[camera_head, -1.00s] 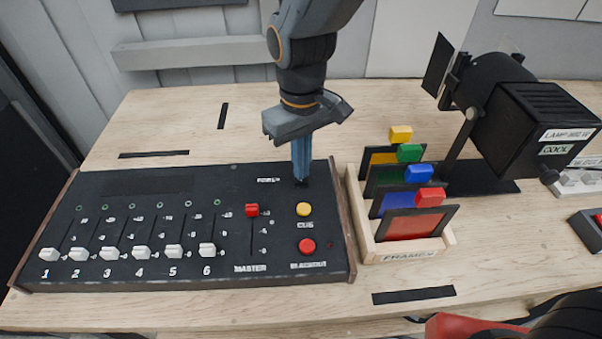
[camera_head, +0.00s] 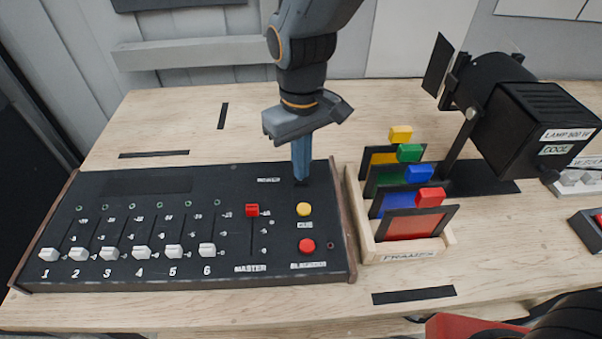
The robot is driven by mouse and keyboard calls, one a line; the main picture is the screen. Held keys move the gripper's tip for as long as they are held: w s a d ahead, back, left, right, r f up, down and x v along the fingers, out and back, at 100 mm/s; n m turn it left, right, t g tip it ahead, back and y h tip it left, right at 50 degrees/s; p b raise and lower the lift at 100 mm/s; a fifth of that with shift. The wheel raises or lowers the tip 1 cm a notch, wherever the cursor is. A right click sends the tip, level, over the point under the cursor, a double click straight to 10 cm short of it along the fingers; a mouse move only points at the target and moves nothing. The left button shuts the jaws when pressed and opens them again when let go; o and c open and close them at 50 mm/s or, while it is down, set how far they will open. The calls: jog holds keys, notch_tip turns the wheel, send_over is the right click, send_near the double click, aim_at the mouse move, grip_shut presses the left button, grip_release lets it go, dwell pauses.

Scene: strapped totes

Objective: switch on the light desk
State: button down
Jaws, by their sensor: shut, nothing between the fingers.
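The light desk (camera_head: 130,215) is a black console lying on the wooden table at the left. It has several white numbered faders near its front edge and a red master fader (camera_head: 252,210). To the right of that are a yellow button (camera_head: 304,209) and a red blackout button (camera_head: 306,246). The small display panel on it is dark, and the small indicators above the faders show no bright light. My gripper (camera_head: 301,178) is shut and empty, pointing down at the desk's upper right corner, beside the power label. Its fingertips hide the power switch spot; I cannot tell whether they touch it.
A wooden rack (camera_head: 400,248) of coloured frames stands close to the right of the desk. A black lamp (camera_head: 530,115) labelled cool stands behind it at the right.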

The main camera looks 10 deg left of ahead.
jog(key=shift+f+b, duration=0.3)
jog(key=shift+f, duration=0.4)
dwell(0.4)
jog(key=shift+r, duration=0.15)
notch_tip(320, 180, up, 7)
jog(key=p, duration=0.6)
dwell(0.7)
